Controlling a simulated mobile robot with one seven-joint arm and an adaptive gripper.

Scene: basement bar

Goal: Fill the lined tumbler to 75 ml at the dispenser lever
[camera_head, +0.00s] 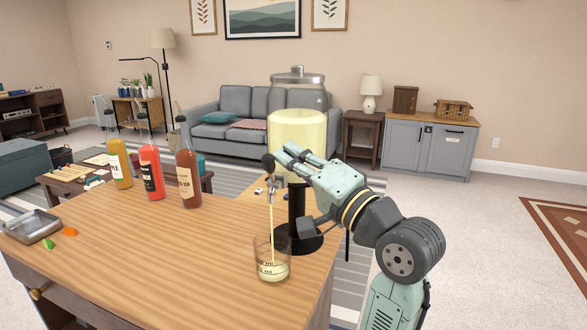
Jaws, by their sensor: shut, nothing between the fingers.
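The lined tumbler (272,264) stands upright on the wooden counter, below the dispenser's spout. It is clear glass with dark level marks, too small to read for certain. Pale yellow liquid lies in its lower part. A thin yellow stream (272,212) runs from the spout down into it. The dispenser (297,130) is a glass jar of yellow liquid with a metal lid, on a black stand. My gripper (280,153) is shut and empty, its fingers at the dispenser's small dark lever (267,163). Its fingers partly hide the tap, so exact contact cannot be told.
Orange, red and brown bottles (152,172) stand on the counter (170,245) to the left. A metal tray (32,226) with green and orange pieces beside it lies at the far left. The counter between the bottles and the tumbler is clear.

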